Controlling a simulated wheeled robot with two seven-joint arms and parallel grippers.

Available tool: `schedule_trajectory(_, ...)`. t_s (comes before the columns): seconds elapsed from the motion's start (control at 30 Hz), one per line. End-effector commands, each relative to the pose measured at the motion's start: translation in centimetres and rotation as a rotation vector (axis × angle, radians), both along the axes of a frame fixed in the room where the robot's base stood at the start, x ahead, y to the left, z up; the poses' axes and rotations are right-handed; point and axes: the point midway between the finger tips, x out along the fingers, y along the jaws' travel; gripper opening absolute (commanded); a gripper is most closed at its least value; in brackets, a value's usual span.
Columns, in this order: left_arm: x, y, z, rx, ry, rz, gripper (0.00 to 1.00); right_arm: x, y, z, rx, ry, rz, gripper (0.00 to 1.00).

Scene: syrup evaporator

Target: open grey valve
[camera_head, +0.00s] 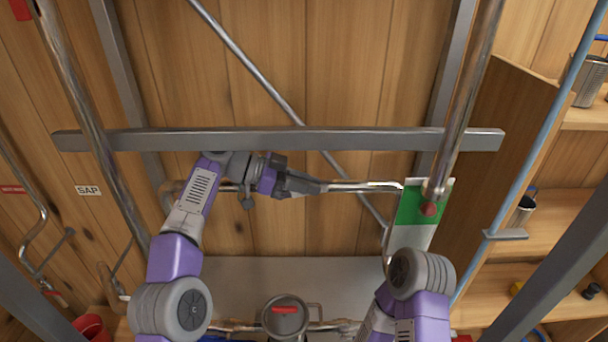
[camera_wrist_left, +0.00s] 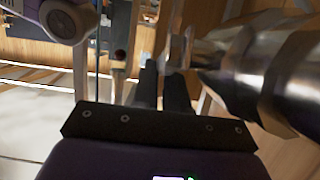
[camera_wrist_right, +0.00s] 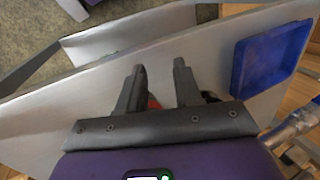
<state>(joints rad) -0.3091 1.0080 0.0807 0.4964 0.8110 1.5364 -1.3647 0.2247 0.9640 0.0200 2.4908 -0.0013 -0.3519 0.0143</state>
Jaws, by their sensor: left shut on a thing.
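The grey valve (camera_head: 312,184) sits on the horizontal steel pipe under the grey crossbar, in the middle of the head view. My left gripper (camera_head: 288,184) reaches it from the left and is shut on its grey handle. In the left wrist view the two dark fingers (camera_wrist_left: 162,75) are close together at a thin grey part of the valve (camera_wrist_left: 178,48), and the fingers hide some of it. My right gripper (camera_wrist_right: 159,72) is open and empty in the right wrist view, over a pale metal surface. Its fingers do not show in the head view.
The grey crossbar (camera_head: 300,140) runs just above my left gripper. A green and white panel (camera_head: 411,207) with a red knob (camera_head: 430,208) stands at right. A pot with a red handle (camera_head: 285,312) is below.

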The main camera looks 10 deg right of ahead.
Motion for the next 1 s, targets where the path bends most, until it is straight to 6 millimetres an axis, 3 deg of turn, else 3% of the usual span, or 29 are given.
schedule_trajectory(0.4, -0.01, -0.08, -0.22, 0.028, -0.006, 0.003, 0.00, -0.02, -0.01, -0.11, 0.000, 0.000, 0.000, 0.34)
schedule_trajectory(0.43, -0.01, -0.08, -0.22, 0.027, -0.006, 0.003, 0.16, -0.02, -0.01, -0.11, 0.000, 0.000, 0.000, 0.34)
schedule_trajectory(0.57, 0.01, -0.07, -0.22, 0.027, -0.006, 0.003, 0.34, -0.02, -0.01, -0.11, 0.000, 0.000, 0.000, 0.34)
schedule_trajectory(1.0, 0.03, -0.06, -0.20, 0.026, -0.006, 0.004, 0.34, -0.01, 0.00, -0.10, 0.000, 0.000, 0.000, 0.34)
